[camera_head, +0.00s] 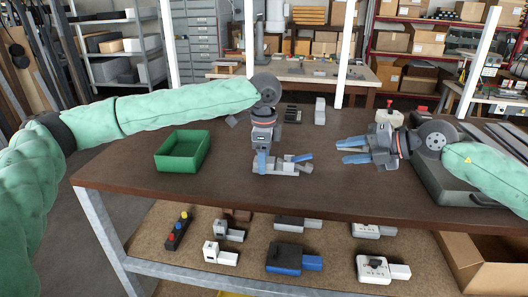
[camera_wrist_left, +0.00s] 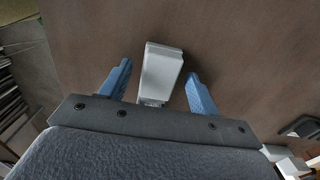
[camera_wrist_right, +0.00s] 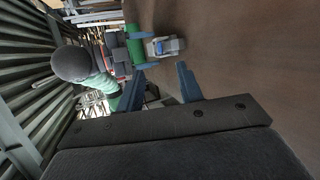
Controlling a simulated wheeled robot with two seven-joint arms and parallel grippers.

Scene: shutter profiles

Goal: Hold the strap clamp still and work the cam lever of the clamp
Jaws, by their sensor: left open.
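The strap clamp (camera_head: 288,168) is a small white and grey piece with a blue lever (camera_head: 302,157) slanting up to the right. It lies on the brown table. My left gripper (camera_head: 262,165) points down over its left part. In the left wrist view the white end of the clamp (camera_wrist_left: 162,72) lies between the two spread blue fingers, with gaps on both sides. My right gripper (camera_head: 345,151) is open and empty to the right of the clamp, fingers pointing left towards it. The clamp also shows in the right wrist view (camera_wrist_right: 160,47), beyond the fingertips.
A green open box (camera_head: 183,152) stands left on the table (camera_head: 240,199). A white block (camera_head: 320,111) and dark parts are behind the clamp. A grey case (camera_head: 450,185) is at the right. Several clamp-like pieces lie on the lower shelf (camera_head: 150,240). The table front is clear.

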